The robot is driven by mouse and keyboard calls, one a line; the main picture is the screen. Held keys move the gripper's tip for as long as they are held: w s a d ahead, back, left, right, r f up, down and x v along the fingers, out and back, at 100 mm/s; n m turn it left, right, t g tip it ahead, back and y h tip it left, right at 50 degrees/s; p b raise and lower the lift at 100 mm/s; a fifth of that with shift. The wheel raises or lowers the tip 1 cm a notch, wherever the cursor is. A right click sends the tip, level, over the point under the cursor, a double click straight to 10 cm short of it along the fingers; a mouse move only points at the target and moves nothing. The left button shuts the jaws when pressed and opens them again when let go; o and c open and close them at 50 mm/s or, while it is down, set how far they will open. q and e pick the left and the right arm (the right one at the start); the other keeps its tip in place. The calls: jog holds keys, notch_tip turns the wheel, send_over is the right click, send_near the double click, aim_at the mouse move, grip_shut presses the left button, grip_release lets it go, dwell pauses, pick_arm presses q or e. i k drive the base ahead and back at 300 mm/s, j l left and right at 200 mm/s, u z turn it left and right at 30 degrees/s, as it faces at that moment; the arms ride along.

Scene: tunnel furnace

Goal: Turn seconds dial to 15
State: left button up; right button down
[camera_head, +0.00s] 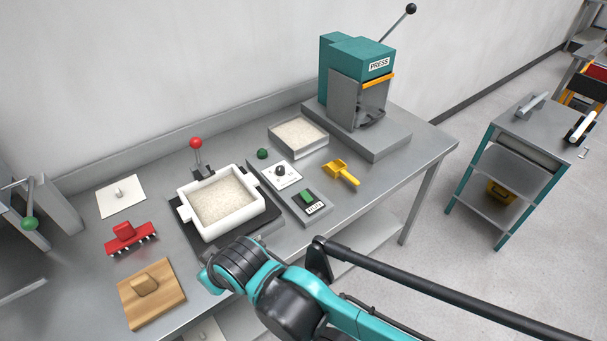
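A small white panel with a dark round knob (281,170) lies on the grey bench, right of the white tray. It has small dark marks around the knob, too small to read; it looks like a dial. Another white plate with a pale small knob (119,192) lies at the bench's left, with no readable marks. I cannot tell a seconds label on either. My teal and black arm comes in from the lower right and crosses over the bench's front edge, below the tray. Its gripper fingers do not show. My other gripper is not in view.
A white tray of pale granules (223,200) sits mid-bench with a red-knobbed lever (196,144) behind it. A grey granule box (299,135), yellow scoop (341,172), green-buttoned box (309,203), red tool (130,238), wooden block (151,293) and teal press (360,65) stand around.

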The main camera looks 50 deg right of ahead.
aim_at(279, 169)
jog(key=k+l+z, duration=0.1)
jog(key=z, duration=1.45)
jog(key=i+l+z, duration=0.5)
jog(key=i+z, duration=0.15)
